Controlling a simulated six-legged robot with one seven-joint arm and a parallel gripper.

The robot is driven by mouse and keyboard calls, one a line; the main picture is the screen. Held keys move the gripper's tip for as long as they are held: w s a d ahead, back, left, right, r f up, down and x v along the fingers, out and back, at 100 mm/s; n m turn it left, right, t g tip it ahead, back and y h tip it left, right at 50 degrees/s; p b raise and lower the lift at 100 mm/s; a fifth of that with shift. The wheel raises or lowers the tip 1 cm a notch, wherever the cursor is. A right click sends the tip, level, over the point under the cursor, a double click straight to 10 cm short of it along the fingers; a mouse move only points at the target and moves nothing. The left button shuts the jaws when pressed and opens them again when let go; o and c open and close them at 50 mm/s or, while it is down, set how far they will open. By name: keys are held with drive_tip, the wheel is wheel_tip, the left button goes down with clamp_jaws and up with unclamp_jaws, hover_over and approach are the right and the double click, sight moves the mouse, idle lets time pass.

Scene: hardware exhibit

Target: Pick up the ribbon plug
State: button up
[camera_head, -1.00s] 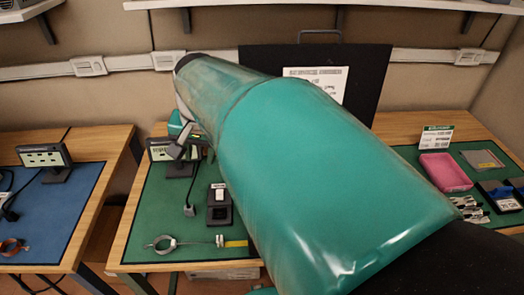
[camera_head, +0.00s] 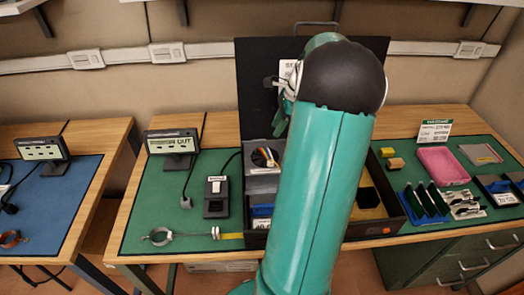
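No thing is clearly readable as the ribbon plug. A small pale plug-like piece (camera_head: 216,233) with a yellow strip lies at the front of the green mat, left of the black case. Rainbow-coloured wires (camera_head: 265,157) show in a round opening of a grey block (camera_head: 262,180) inside the case; my arm hides what lies to their right. My arm rises through the middle of the view. Only a small part of the end of it, with my gripper (camera_head: 271,83), shows beside the dark elbow, in front of the case lid. Its fingers are too small and covered to read.
The open black case (camera_head: 392,215) stands mid-bench.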

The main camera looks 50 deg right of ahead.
sight(263, 149)
drive_tip(key=x, duration=1)
drive_tip(key=shift+w, duration=0.2)
drive_tip(key=shift+c, duration=0.2)
clamp_jaws()
